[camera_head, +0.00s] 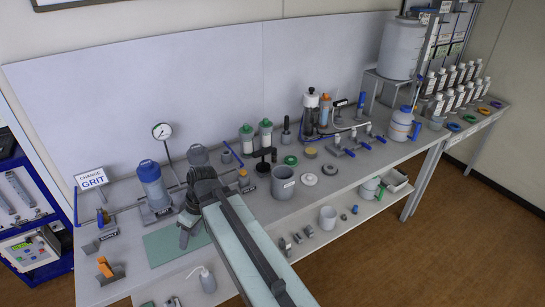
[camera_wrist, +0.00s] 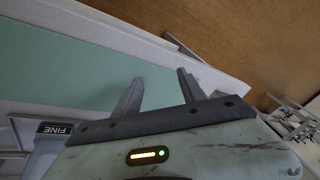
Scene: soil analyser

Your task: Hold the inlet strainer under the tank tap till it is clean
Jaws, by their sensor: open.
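My gripper (camera_head: 187,236) points down over the front edge of the green mat on the bench. In the wrist view my gripper (camera_wrist: 158,84) has its two fingers apart with nothing between them. The green mat (camera_head: 163,246) is bare where it shows, and it also shows in the wrist view (camera_wrist: 75,75). The white tank (camera_head: 401,50) stands on a metal frame at the back right, far from my gripper. I cannot make out its tap for certain. I cannot pick out the inlet strainer among the small parts; my arm hides some of the bench.
A blue-topped filter housing (camera_head: 152,185) stands just left of my gripper, with a gauge (camera_head: 162,131) behind. A grey bucket (camera_head: 283,182) stands right of my arm. A lower shelf holds a white pot (camera_head: 327,217) and a wash bottle (camera_head: 207,280). Several white bottles (camera_head: 460,92) line the far right.

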